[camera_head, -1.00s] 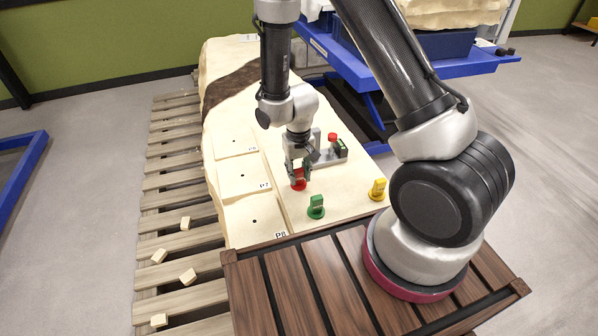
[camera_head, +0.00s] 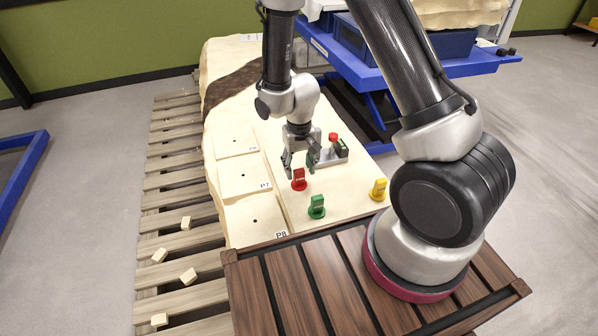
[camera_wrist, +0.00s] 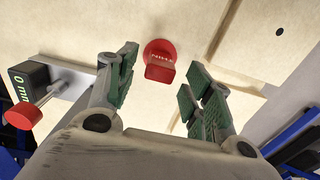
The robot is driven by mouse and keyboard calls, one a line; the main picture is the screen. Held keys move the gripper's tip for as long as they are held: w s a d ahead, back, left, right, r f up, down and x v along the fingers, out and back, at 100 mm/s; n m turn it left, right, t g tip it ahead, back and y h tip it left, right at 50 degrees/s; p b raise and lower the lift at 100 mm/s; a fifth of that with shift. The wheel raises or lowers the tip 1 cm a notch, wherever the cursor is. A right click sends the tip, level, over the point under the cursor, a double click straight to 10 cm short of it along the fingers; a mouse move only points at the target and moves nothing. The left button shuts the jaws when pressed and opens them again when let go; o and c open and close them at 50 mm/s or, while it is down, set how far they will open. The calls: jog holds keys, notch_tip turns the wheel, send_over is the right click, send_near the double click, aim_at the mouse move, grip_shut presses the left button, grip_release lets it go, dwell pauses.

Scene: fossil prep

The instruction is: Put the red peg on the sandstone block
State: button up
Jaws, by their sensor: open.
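The red peg (camera_head: 299,180) stands upright on the pale sandstone block (camera_head: 345,185), behind and left of the green peg (camera_head: 317,206). In the wrist view the red peg (camera_wrist: 159,62) shows its round base and raised tab, beyond my fingertips and roughly in line with the gap between them. My gripper (camera_head: 299,164) is open and empty, just above and behind the red peg. In the wrist view its green-padded fingers (camera_wrist: 163,88) are spread apart, with nothing between them.
A yellow peg (camera_head: 378,189) stands at the right. A gauge with a red knob (camera_head: 333,138) sits close behind my gripper. Flat plates with holes, such as P7 (camera_head: 244,176), lie at the left. The slatted wooden deck (camera_head: 300,285) is in front.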

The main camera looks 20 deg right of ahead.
notch_tip(320, 180, up, 10)
notch_tip(320, 180, up, 8)
jog(key=t, duration=0.1)
send_over(299, 170)
jog(key=s+d, duration=0.1)
jog(key=d, duration=0.3)
jog(key=s+d+r+t, duration=0.1)
jog(key=s+d+r, duration=0.35)
jog(key=r, duration=0.45)
jog(key=s+d+r+t, duration=0.1)
jog(key=s+d+r, duration=0.2)
jog(key=s, duration=0.4)
jog(key=s+d+r+t, duration=0.1)
jog(key=s+d+r, duration=0.3)
jog(key=s+r, duration=0.2)
jog(key=shift+s+r, duration=0.15)
jog(key=shift+s, duration=0.25)
